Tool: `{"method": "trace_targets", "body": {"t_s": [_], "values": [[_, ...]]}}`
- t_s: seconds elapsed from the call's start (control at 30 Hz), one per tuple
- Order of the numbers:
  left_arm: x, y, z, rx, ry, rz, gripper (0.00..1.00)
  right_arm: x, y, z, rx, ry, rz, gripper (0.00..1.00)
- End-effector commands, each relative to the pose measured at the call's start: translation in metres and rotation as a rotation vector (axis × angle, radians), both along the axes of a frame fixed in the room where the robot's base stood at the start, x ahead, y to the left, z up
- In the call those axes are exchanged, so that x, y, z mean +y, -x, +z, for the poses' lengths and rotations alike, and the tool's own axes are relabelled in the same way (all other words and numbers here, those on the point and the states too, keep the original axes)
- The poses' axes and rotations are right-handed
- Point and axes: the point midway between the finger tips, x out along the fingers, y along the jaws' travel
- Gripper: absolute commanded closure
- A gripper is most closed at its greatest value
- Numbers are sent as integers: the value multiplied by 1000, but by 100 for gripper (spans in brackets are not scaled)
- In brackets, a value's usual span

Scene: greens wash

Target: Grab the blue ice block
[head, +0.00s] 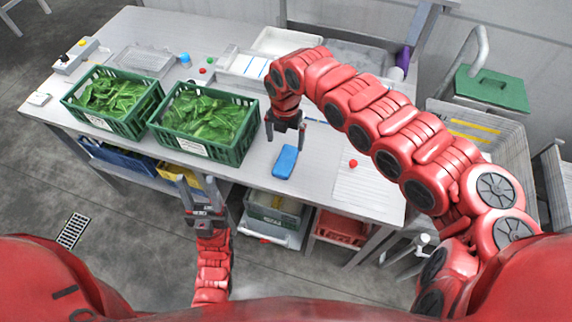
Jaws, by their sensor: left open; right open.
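The blue ice block (286,162) lies flat on the grey metal table (262,183), near its front edge and right of the two green crates. My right gripper (285,137) points down just above and behind the block. It is open, with its fingers apart and nothing between them. I cannot tell from this view how high its tips are above the table. My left gripper (196,183) is in front of the table's front edge, below the second crate in the picture. It is open and empty, with its fingers pointing up in the picture.
Two green crates of leafy greens, a left one (137,126) and a right one (237,150), stand left of the block. A red ball (353,163) lies to its right by a white ribbed board (372,180). White trays (290,42) stand at the back.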

Motion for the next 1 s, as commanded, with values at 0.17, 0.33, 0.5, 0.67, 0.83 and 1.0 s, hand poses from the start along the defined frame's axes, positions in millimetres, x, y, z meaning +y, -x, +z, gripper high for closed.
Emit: {"method": "trace_targets", "body": {"t_s": [0.17,0.33,0.5,0.67,0.83,1.0], "values": [[0,0,17,-1,0,0,50,1,3,-28,10,2,1,0],[0,0,21,-1,0,0,50,1,1,-43,2,-1,1,0],[0,0,31,0,0,0,50,1,2,-54,6,-1,2,0],[0,0,44,-1,0,0,50,0,2,-75,6,-2,1,0],[0,0,46,-1,0,0,50,-1,0,-93,4,0,-1,0],[0,0,46,-1,0,0,50,-2,0,-98,2,2,0,0]]}}
